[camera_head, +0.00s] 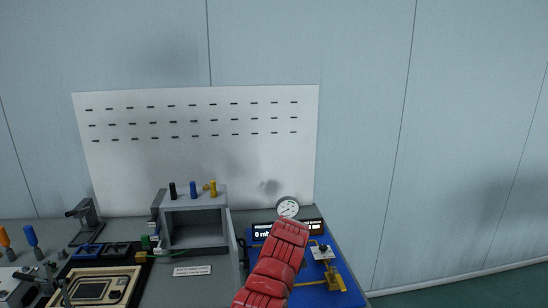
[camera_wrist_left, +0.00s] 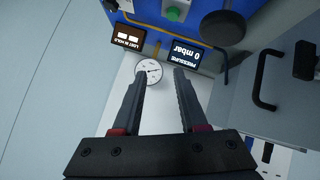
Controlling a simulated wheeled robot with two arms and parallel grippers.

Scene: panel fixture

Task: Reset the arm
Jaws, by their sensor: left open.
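My left gripper (camera_wrist_left: 159,75) shows in the left wrist view with its two dark fingers apart and nothing between them. It faces a round white gauge (camera_wrist_left: 148,72) and a dark display (camera_wrist_left: 187,55) reading 0 mbar, both upside down in that view. In the head view a red padded arm link of mine (camera_head: 272,265) rises from the bottom and covers part of the blue panel (camera_head: 335,292). The gauge (camera_head: 288,207) stands behind it. The gripper fingers cannot be made out in the head view. My right gripper is in neither view.
A grey open-fronted box (camera_head: 195,232) with black, blue and yellow pegs on top stands left of the arm. A black handle (camera_wrist_left: 264,82) sticks out at the right of the wrist view. A white slotted board (camera_head: 200,150) stands behind. Fixtures crowd the left bench.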

